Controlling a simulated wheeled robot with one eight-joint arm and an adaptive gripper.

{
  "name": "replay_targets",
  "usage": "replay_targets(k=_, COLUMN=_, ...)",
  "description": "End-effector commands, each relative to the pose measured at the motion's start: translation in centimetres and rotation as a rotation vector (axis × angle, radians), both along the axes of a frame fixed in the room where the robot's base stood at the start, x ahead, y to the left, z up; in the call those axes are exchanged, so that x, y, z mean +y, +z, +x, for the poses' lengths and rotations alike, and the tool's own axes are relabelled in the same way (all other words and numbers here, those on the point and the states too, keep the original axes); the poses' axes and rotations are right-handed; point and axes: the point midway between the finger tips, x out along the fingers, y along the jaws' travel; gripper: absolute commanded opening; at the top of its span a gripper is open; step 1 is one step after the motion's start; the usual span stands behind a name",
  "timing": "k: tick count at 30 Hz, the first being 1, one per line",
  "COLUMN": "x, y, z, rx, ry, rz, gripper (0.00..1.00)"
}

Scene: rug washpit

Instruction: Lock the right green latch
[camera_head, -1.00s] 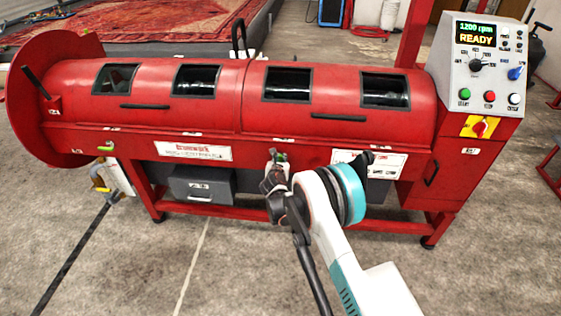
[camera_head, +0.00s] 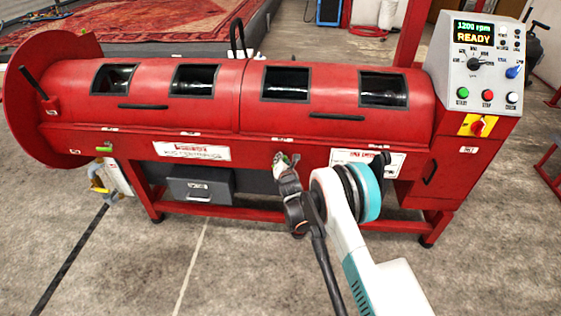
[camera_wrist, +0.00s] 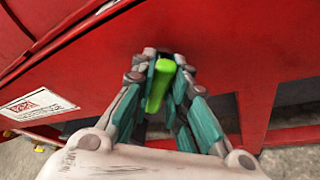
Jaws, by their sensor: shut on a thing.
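The right green latch (camera_wrist: 160,84) is a short bright green handle on the red front panel of the machine. In the wrist view it sits between my gripper's two fingers (camera_wrist: 163,97), which are closed around it. The handle stands roughly upright in that view, leaning slightly. In the head view my gripper (camera_head: 285,167) is at the middle of the front panel and covers most of this latch; only a bit of green shows. Another green latch (camera_head: 105,148) lies sideways at the left end of the machine (camera_head: 330,136).
A control panel (camera_head: 484,66) reading READY stands at the right end. A grey drawer box (camera_head: 200,186) hangs below the machine. White label plates (camera_head: 192,151) are on the front. The concrete floor in front is clear.

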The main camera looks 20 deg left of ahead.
Motion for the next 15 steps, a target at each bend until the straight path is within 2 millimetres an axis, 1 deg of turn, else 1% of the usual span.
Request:
replay_targets(k=6, x=-0.12, y=-0.08, z=-0.02, rx=0.018, ry=0.0, rz=0.068, gripper=0.0)
replay_targets(k=15, x=-0.15, y=-0.09, z=-0.02, rx=0.024, ry=0.0, rz=0.092, gripper=0.0)
